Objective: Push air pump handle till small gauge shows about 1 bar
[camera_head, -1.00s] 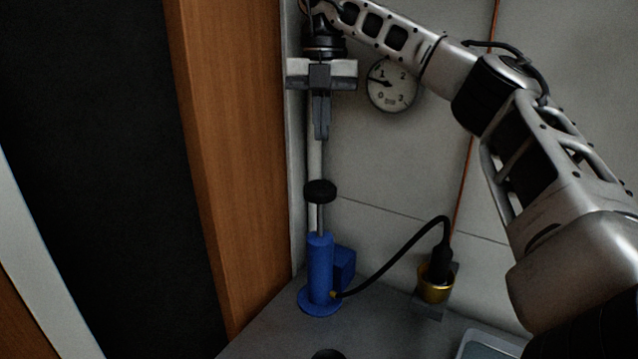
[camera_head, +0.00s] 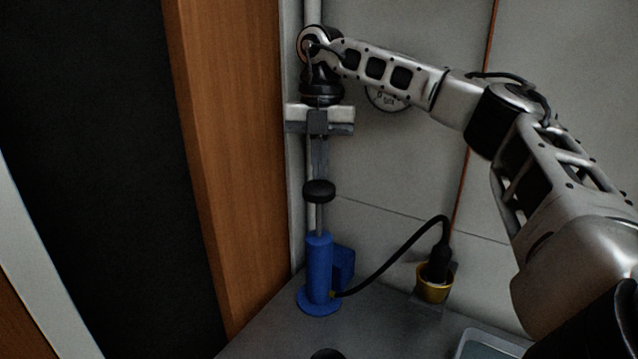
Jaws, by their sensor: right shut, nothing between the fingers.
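The blue air pump (camera_head: 319,272) stands upright on the grey surface in the corner. Its black handle knob (camera_head: 319,190) sits on a raised rod above the blue barrel. My right gripper (camera_head: 319,175) points straight down with its fingers shut and empty. Its fingertips are right at the top of the knob; I cannot tell whether they touch it. The round gauge (camera_head: 388,99) on the wall is mostly hidden behind my right arm, so its needle cannot be read. My left gripper is not in view.
A black hose (camera_head: 400,256) runs from the pump to a brass-coloured fitting (camera_head: 434,286). A wooden panel (camera_head: 235,170) stands close on the left of the pump. A grey tray (camera_head: 486,345) lies at the front right. A copper pipe (camera_head: 474,130) runs up the wall.

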